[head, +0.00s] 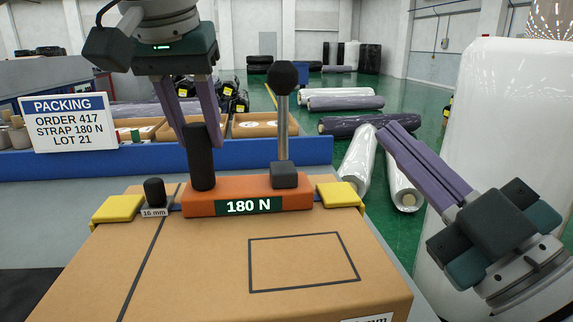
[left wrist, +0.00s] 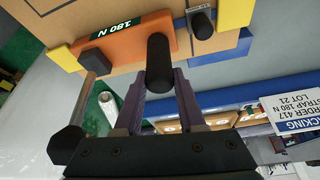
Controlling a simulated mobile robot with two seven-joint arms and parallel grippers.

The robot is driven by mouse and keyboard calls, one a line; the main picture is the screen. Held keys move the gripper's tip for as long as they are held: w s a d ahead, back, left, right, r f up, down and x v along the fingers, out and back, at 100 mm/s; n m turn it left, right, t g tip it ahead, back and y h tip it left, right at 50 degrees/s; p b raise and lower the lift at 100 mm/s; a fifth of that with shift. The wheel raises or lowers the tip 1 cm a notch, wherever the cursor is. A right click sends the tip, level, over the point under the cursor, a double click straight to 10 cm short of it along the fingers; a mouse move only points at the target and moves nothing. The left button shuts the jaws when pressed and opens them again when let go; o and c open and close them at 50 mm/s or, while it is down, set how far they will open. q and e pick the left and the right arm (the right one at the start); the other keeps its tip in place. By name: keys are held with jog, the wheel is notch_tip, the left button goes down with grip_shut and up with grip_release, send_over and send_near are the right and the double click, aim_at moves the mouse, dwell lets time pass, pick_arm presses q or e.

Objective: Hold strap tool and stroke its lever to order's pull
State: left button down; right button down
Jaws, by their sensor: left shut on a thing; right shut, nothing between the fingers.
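The orange strap tool (head: 240,194) sits on top of a cardboard box (head: 200,265), with a green plate reading "180 N". A black upright handle (head: 201,165) rises from its left end. My left gripper (head: 190,125) is shut on this handle; the left wrist view also shows the handle (left wrist: 159,62) between the fingers. The lever (head: 283,130) stands upright at the tool's right, a metal rod with a black ball knob. My right gripper (head: 388,135) is shut and empty, right of the lever and apart from it. The order card (head: 69,123) reads "ORDER 417, STRAP 180 N, LOT 21".
Yellow corner pieces (head: 118,208) sit on the box's far edge, with a small black peg (head: 154,190) labelled "16 mm" near the left one. A blue rail (head: 270,154) runs behind. A large white wrapped roll (head: 500,130) stands at the right. Wrapped rolls lie on the green floor.

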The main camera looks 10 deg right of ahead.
pick_arm(q)
jog(key=shift+f, duration=0.15)
dwell(0.6)
jog(key=shift+c, duration=2.1)
grip_release()
jog(key=shift+s+r, duration=0.1)
jog(key=shift+r, duration=0.1)
